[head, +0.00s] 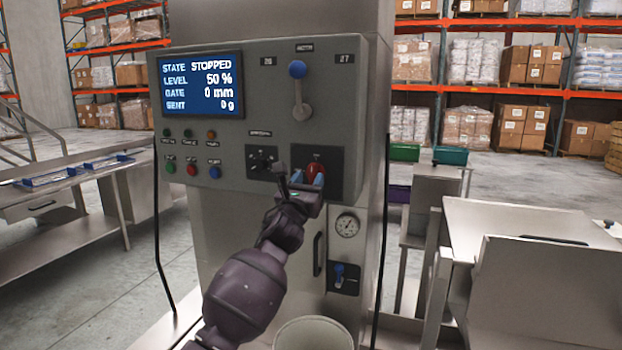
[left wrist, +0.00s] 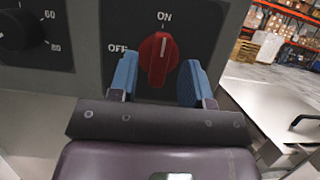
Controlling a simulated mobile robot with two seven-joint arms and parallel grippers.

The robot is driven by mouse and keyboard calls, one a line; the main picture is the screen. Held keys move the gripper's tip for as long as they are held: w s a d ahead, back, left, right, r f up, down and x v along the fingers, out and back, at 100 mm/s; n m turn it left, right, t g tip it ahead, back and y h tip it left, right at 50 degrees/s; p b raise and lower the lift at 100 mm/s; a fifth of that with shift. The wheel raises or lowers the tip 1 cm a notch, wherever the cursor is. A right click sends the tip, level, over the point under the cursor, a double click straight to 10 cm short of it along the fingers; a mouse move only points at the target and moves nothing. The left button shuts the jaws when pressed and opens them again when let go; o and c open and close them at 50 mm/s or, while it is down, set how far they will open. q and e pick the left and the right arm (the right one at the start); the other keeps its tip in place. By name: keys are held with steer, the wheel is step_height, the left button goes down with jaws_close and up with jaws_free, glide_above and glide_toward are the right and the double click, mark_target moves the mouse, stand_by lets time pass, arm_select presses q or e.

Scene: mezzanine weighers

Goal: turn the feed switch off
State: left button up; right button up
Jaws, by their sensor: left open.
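The feed switch is a red rotary knob (head: 316,168) on a dark plate on the machine's front panel. In the left wrist view the knob (left wrist: 159,57) has its white mark pointing up at the ON label (left wrist: 164,16); the OFF label (left wrist: 117,48) is to its left. My left gripper (head: 306,179) is open in front of the plate. In the left wrist view its blue-padded fingers (left wrist: 158,78) stand on either side of the knob, with gaps visible; whether a finger touches it I cannot tell. My right gripper is not in view.
The panel's display (head: 201,84) reads STOPPED. A dial (head: 262,160) sits left of the switch, and a blue-knobbed lever (head: 300,90) is above. A pale bucket (head: 313,335) stands at the front.

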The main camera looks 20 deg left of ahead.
arm_select(q)
steer(key=shift+x, duration=0.85)
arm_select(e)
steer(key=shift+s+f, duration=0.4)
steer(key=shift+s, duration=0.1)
